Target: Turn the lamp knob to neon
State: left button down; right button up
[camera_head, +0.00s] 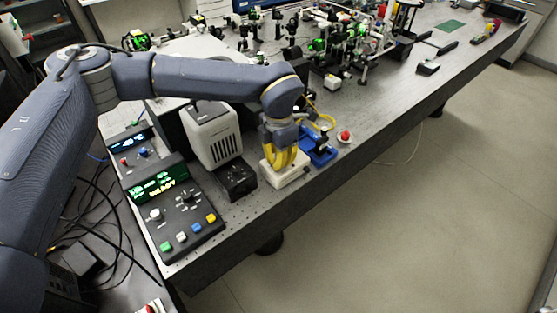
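My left arm reaches across from the left. Its gripper (284,160), with yellow fingers, points down at the top of a small white box (287,180) near the table's front edge. The fingers cover the middle of the box top, so I cannot see a knob there or whether they are closed on one. A black control panel (183,215) at the left has a lit green display (158,186), small knobs and several coloured buttons. I cannot tell which control is the lamp knob. My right gripper is not in view.
A white-grey instrument (213,133) and a black box (238,181) stand left of the white box. A blue device (319,144) and a red button (345,136) stand to its right. Optics (330,45) crowd the back. The floor at right is clear.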

pick_arm(q)
jog(key=c, duration=1.3)
grip_release()
notch_tip(320, 180, up, 12)
